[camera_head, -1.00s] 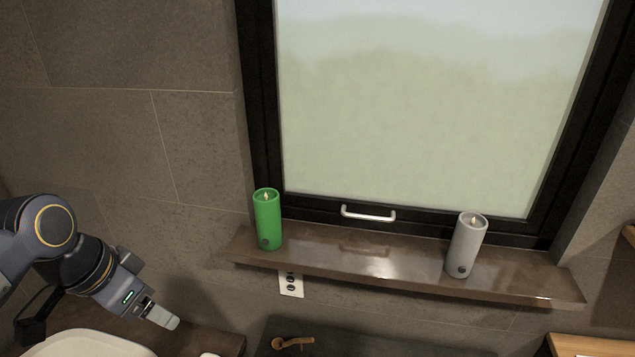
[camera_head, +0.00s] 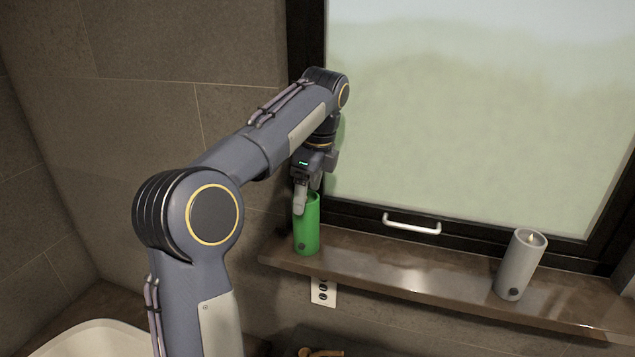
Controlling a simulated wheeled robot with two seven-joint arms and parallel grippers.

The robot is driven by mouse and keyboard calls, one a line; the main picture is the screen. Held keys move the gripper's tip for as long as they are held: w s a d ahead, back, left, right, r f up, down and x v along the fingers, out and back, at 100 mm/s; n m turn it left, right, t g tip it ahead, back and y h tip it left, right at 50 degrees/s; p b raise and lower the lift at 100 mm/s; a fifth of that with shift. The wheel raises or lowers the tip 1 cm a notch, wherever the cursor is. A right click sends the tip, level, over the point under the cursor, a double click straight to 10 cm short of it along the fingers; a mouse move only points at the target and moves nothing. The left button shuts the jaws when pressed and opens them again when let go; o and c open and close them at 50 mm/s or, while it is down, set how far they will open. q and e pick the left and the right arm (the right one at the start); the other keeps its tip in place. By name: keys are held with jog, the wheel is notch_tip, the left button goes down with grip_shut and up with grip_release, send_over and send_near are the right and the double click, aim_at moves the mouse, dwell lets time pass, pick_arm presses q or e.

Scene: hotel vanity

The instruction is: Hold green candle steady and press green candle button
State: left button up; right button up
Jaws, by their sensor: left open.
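The green candle (camera_head: 308,232) stands upright at the left end of the brown window ledge (camera_head: 385,262). Its round dark button (camera_head: 301,246) shows low on its front. My left gripper (camera_head: 307,200) points down at the candle's top, with its fingers open. One finger overlaps the candle's upper left front in the view, and the candle's tip is hidden. I cannot tell whether the fingers touch it. My right gripper is not in view.
A grey candle (camera_head: 520,264) stands at the right part of the ledge. A window with a silver handle (camera_head: 411,223) rises behind. The ledge between the candles is clear. A wall socket (camera_head: 323,292) is below, and a white basin (camera_head: 95,340) is at lower left.

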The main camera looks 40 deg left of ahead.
aim_at(306, 224)
pick_arm(q)
jog(key=shift+s+a+f, duration=0.1)
jog(key=shift+a+f, duration=0.1)
jog(key=shift+f, duration=1.15)
jog(key=shift+s+a+f, duration=0.1)
jog(key=shift+a+f, duration=0.1)
jog(key=shift+f, duration=1.15)
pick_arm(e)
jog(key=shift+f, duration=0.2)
pick_arm(q)
jog(key=shift+c, duration=0.5)
jog(key=c, duration=1.1)
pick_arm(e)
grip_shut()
